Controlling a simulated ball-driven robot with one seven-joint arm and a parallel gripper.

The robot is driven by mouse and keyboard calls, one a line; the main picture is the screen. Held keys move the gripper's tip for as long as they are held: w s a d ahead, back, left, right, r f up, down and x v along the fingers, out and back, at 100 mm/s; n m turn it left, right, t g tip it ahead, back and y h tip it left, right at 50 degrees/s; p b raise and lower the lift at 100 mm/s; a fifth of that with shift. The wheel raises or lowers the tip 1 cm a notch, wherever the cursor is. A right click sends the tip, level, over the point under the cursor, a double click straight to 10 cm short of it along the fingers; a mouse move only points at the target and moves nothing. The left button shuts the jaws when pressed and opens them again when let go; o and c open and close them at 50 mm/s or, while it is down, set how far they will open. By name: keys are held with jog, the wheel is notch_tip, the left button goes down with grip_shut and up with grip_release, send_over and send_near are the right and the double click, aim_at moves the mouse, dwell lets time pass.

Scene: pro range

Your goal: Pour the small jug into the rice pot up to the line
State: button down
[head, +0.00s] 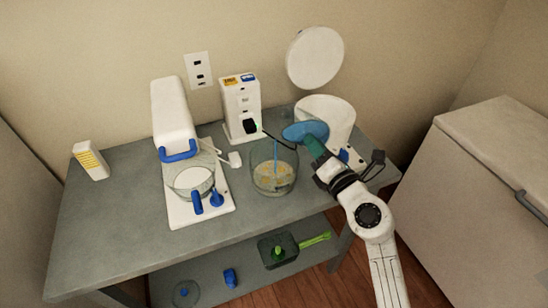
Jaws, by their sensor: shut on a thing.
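The small jug (302,131) is a translucent blue vessel, tilted to the left above the bench. My gripper (321,160) is shut on its teal handle side; the fingertips are partly hidden. A thin blue stream (276,151) drops from near the jug's lip into the clear glass pot (254,173), which looks like the rice pot. The pot stands upright and has pale yellowish grains low inside. The fill line and the exact water level are too small to tell.
A white cooker (341,112) with its round lid (315,57) raised stands behind the jug. A white tower with a black plug (240,98) stands behind the pot. A white machine (172,112) with a glass bowl stands left. The bench's front left (105,235) is clear.

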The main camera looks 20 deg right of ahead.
jog(key=shift+a+f+n+b, duration=0.1)
jog(key=shift+f+n+b, duration=0.05)
jog(key=shift+n+b, duration=0.7)
dwell(1.5)
